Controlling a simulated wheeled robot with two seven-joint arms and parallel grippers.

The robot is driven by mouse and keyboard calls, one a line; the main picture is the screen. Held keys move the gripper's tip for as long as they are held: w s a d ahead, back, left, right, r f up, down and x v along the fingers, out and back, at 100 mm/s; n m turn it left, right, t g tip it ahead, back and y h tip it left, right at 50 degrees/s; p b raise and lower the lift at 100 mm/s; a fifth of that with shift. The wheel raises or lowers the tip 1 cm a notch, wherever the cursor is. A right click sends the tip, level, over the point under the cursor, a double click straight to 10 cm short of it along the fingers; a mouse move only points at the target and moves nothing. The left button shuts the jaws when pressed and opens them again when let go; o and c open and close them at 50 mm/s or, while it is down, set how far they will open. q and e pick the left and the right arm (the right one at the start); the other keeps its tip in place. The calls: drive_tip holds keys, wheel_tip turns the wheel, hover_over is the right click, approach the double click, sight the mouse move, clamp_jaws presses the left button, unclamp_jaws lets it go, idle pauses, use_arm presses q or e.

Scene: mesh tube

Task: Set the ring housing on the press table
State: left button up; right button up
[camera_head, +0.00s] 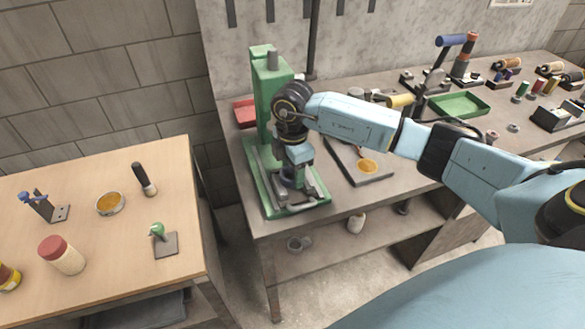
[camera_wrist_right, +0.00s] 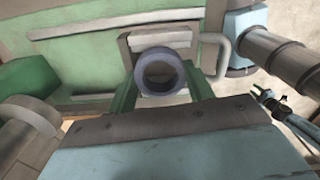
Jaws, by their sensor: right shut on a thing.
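The ring housing, a short blue-grey ring, shows in the right wrist view (camera_wrist_right: 143,72) between my gripper's two fingers. My right gripper (camera_head: 296,183) is shut on it, low over the front of the green press (camera_head: 268,95). In the wrist view a pale grey block (camera_wrist_right: 165,38) of the press lies just behind the ring. The ring looks close to it; I cannot tell whether they touch. In the head view my wrist and fingers hide most of the ring and the press table. My left gripper is not in view.
The press column rises behind my wrist. A red bin (camera_head: 246,113) stands left of it, and a dark tray (camera_head: 362,165) with an orange disc lies to the right. A green tray (camera_head: 458,105) sits farther right. A wooden table (camera_head: 110,245) with loose tools stands at left.

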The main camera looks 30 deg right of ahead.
drive_tip(key=o, duration=1.3)
drive_tip(key=shift+c, duration=0.2)
drive_tip(key=shift+f, duration=0.1)
